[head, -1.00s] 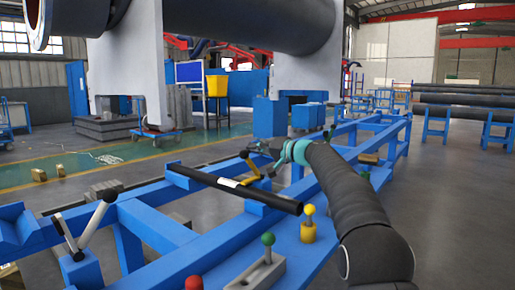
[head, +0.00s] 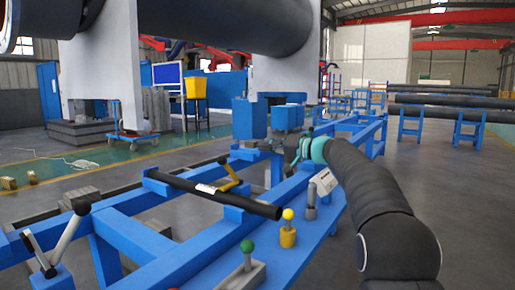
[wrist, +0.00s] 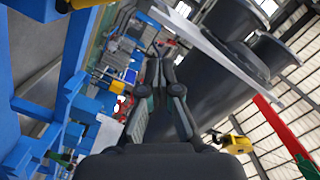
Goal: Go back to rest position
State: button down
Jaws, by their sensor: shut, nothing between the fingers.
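My gripper (head: 288,146) is at the end of my dark arm in the head view, held up over the far part of the blue frame (head: 165,262) and pointing away. In the wrist view its fingers (wrist: 158,62) are close together with nothing seen between them. A black tube (head: 235,199) with a white label lies across the blue frame, nearer than the gripper and apart from it. A yellow clamp handle (head: 229,180) stands behind the tube.
A green-knobbed lever (head: 247,250), a yellow-knobbed one (head: 288,228) and a grey-knobbed one (head: 311,199) stand on the frame's blue plate, left of my arm. A large dark pipe (head: 215,25) is overhead. The grey floor at right is open (head: 450,190).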

jog(key=shift+s+d, duration=0.1)
dwell(0.3)
jog(key=s+d+f+g+h+p, duration=0.1)
jog(key=s+h, duration=0.2)
jog(key=s, duration=0.5)
jog(key=s+d+f+m+h+p, duration=0.1)
jog(key=s+f+h+p, duration=0.1)
jog(key=s, duration=0.6)
jog(key=s+d+f+g+h+p, duration=0.1)
jog(key=s+h, duration=0.2)
jog(key=s, duration=0.5)
jog(key=s+d+f+h+p, duration=0.1)
jog(key=s+d+f+h, duration=0.1)
jog(key=s, duration=0.7)
jog(key=s+d+f+h+p, duration=0.1)
jog(key=s+d+f+h, duration=0.2)
jog(key=s+d+f, duration=0.2)
jog(key=s+d+f+g+h+p, duration=0.1)
jog(key=s+d+f+h, duration=0.1)
jog(key=s+d+f, duration=0.2)
jog(key=s+f, duration=0.3)
jog(key=s, duration=0.5)
jog(key=shift+s+f, duration=0.2)
jog(key=shift+s, duration=0.1)
